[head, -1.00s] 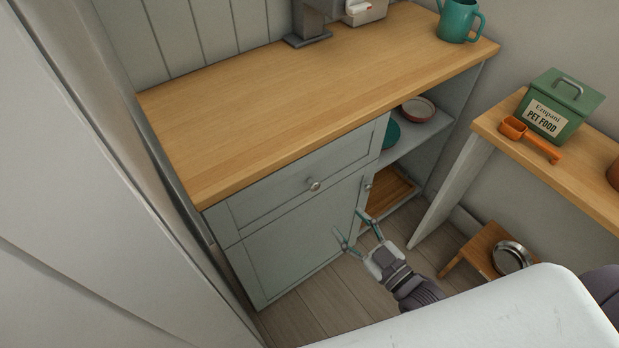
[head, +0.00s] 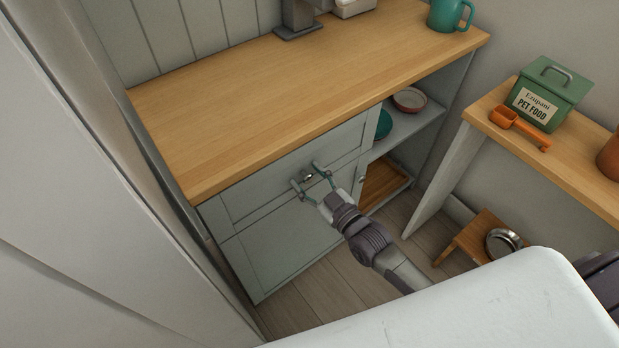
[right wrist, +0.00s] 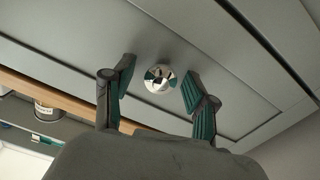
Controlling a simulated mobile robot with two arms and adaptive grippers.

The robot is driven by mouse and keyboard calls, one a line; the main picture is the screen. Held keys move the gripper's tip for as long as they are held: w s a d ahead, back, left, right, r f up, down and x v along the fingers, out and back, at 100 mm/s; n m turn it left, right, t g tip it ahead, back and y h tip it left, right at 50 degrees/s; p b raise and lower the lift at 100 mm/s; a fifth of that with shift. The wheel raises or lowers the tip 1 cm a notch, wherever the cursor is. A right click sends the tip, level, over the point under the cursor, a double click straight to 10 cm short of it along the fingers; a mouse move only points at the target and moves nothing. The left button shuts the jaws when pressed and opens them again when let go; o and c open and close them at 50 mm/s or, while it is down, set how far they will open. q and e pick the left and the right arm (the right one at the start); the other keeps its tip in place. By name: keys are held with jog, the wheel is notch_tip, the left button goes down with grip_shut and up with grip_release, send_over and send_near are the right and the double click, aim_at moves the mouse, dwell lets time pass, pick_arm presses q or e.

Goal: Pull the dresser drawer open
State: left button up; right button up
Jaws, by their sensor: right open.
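The dresser drawer (head: 262,191) is a pale grey panel under the wooden top and sits shut in the dresser. Its round metal knob (head: 308,178) is at the middle of the drawer front. It also shows in the right wrist view as a shiny ball (right wrist: 160,79). My right gripper (head: 309,174) is open at the drawer front, one finger on each side of the knob. In the right wrist view the fingers (right wrist: 158,86) stand apart from the knob, with gaps on both sides. My left gripper is not in view.
The wooden worktop (head: 250,105) juts over the drawer. A cupboard door (head: 283,243) is below it, and open shelves (head: 415,122) are to its right. A side table (head: 575,164) stands further right, with a low stool (head: 468,241) beneath. Bare floor (head: 312,290) lies in front.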

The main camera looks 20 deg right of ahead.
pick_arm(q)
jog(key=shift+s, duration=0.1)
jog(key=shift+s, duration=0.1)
pick_arm(e)
grip_shut()
